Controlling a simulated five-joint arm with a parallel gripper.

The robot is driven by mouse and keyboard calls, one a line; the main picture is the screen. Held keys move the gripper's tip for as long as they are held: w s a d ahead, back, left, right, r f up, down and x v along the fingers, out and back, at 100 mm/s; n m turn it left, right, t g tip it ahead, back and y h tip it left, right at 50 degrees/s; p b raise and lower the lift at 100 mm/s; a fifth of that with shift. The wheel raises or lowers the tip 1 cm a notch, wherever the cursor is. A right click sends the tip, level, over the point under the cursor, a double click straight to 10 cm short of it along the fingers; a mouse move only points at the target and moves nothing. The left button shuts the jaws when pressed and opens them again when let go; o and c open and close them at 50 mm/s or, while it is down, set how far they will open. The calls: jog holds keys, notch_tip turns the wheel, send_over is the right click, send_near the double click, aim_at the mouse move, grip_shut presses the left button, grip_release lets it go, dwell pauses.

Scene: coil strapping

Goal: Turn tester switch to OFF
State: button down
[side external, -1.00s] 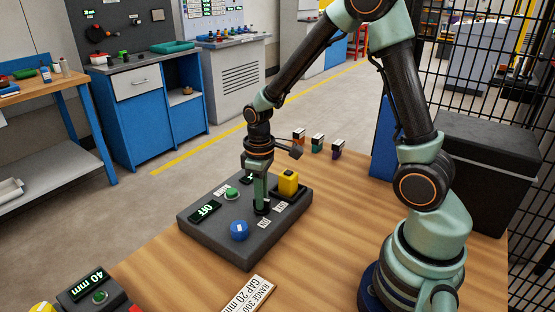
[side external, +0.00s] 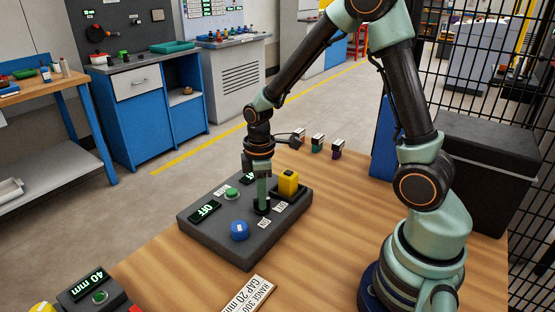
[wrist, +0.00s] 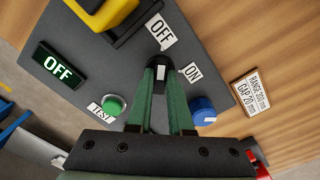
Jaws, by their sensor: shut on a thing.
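The tester (side external: 235,250) is a dark grey box on the wooden table. Its black switch knob (wrist: 160,60) is between the tips of my gripper (wrist: 162,78), which is shut on it. My gripper (side external: 262,198) points straight down in the side view. A white mark on the knob shows between the fingers and points roughly at the OFF label (wrist: 160,31). The ON label (wrist: 191,72) is to its right. The tester display (wrist: 59,64) reads OFF in green. My fingers hide part of the knob.
On the tester are a green button (wrist: 115,104) with a TEST label, a blue knob (wrist: 203,111) and a yellow block (side external: 288,182) in a black holder. A range card (side external: 248,296) lies on the table. Several small blocks (side external: 317,142) stand behind.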

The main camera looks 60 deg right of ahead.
jog(key=c, duration=0.8)
grip_release()
jog(key=shift+r, duration=0.15)
notch_tip(320, 180, up, 12)
jog(key=shift+f, duration=0.1)
jog(key=s+a+r+m+t, duration=0.1)
jog(key=s+r+m+t, duration=0.1)
jog(key=m, duration=0.1)
jog(key=s+a+r+m+t, duration=0.1)
jog(key=s+r+m, duration=0.1)
jog(key=s+m, duration=0.1)
jog(key=s+a+r+m+t, duration=0.1)
jog(key=s+r+m+t, duration=0.1)
jog(key=s+m, duration=0.1)
jog(key=shift+r+t, duration=0.2)
jog(key=shift+t, duration=0.1)
